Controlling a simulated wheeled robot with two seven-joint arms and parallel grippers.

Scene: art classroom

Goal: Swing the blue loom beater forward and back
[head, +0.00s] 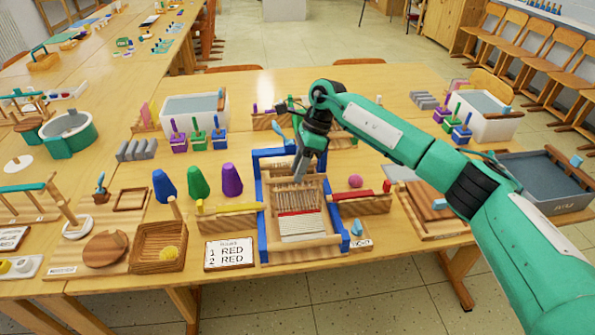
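The loom (263,230) stands on the table near the middle of the head view. It has a blue frame, pale warp threads and a red band of weave above white cloth. A blue bar crosses its far end, and a slatted wooden comb-like part spans the threads. I cannot tell for certain which part is the beater. My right gripper (299,176) points down over the far part of the loom, just above the slatted part. Its fingers look close together, but whether they are shut or touch anything is unclear. My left gripper is not in view.
Blue, green and purple cones (197,182) stand left of the loom. Wooden racks (362,206) flank the loom. Grey-filled tubs (170,127) stand farther back.

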